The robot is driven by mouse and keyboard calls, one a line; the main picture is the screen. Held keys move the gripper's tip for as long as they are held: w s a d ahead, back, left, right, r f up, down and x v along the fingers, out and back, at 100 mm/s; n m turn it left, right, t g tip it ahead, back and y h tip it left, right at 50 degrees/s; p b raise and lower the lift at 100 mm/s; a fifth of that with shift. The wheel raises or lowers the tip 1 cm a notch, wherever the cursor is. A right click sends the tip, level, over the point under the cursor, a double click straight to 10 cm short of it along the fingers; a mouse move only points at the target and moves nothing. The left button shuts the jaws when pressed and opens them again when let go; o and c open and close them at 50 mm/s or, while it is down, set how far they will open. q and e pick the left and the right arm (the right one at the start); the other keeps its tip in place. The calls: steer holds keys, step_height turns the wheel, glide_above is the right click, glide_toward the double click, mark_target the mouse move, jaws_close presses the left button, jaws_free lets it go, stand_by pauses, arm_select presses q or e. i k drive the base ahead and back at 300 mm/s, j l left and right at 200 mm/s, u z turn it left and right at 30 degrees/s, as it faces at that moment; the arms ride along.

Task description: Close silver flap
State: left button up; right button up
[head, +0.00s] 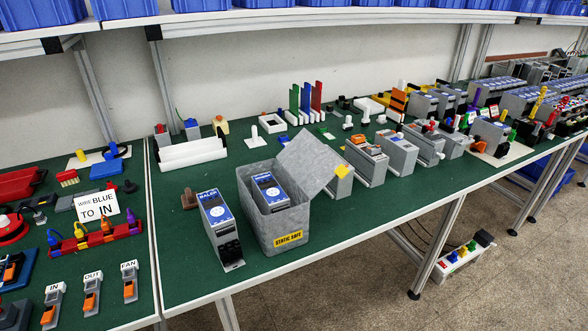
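The silver flap (308,160) stands open, tilted up and out to the right from the top of a grey box (282,228). A yellow tab (341,171) sits at the flap's far right corner. The box bears a yellow "STATIC SAFE" label (288,238) on its front. A soft starter unit (268,190) with a blue face stands upright inside the box, its lower part hidden by the walls. Neither of my grippers is in the head view.
A second blue-faced unit (219,228) stands just left of the box. Grey modules (357,162) stand behind and right of the flap. Green table is bare in front of the box, up to the white front edge. A shelf with blue bins (270,3) runs overhead.

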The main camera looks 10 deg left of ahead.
mark_target(341, 172)
steer(key=i+l, duration=0.1)
steer(key=i, duration=0.35)
steer(key=i+l+u, duration=0.15)
steer(key=i, duration=0.25)
steer(key=l+u, duration=0.35)
steer(key=l, duration=0.6)
